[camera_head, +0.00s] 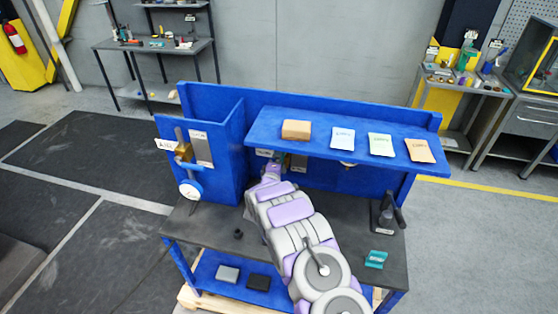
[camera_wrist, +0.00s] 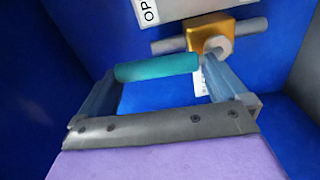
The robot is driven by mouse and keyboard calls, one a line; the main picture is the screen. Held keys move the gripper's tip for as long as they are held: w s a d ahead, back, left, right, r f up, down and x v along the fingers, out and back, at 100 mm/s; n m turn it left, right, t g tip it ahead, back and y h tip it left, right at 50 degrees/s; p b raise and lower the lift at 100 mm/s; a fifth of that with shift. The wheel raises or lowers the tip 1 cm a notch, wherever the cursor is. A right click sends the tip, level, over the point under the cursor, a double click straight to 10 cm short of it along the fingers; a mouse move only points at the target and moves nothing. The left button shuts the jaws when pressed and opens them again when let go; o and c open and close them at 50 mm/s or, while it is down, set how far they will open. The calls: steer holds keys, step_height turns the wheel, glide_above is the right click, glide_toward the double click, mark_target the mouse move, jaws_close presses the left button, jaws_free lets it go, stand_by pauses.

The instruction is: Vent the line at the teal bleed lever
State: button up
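The teal lever (camera_wrist: 155,68) shows in the wrist view as a rounded bar lying across the picture, close to a brass valve body (camera_wrist: 210,36) on a grey pipe. My gripper (camera_wrist: 160,78) has its two fingers wide apart, with the teal bar spanning the space between their tips. I cannot tell whether either finger touches the bar. In the head view my gripper (camera_head: 268,172) reaches under the blue shelf, at the back of the bench. The lever is hidden there by the arm and shelf.
The blue shelf (camera_head: 260,137) overhangs the work spot and carries a box and several packets. A blue side wall (camera_head: 230,155) stands to its left, with another brass valve (camera_head: 183,152) and gauge beyond. A teal item (camera_head: 376,259) lies at the bench's front right.

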steer(key=shift+s, duration=0.15)
steer(key=v, duration=1.7)
steer(key=shift+b, duration=0.3)
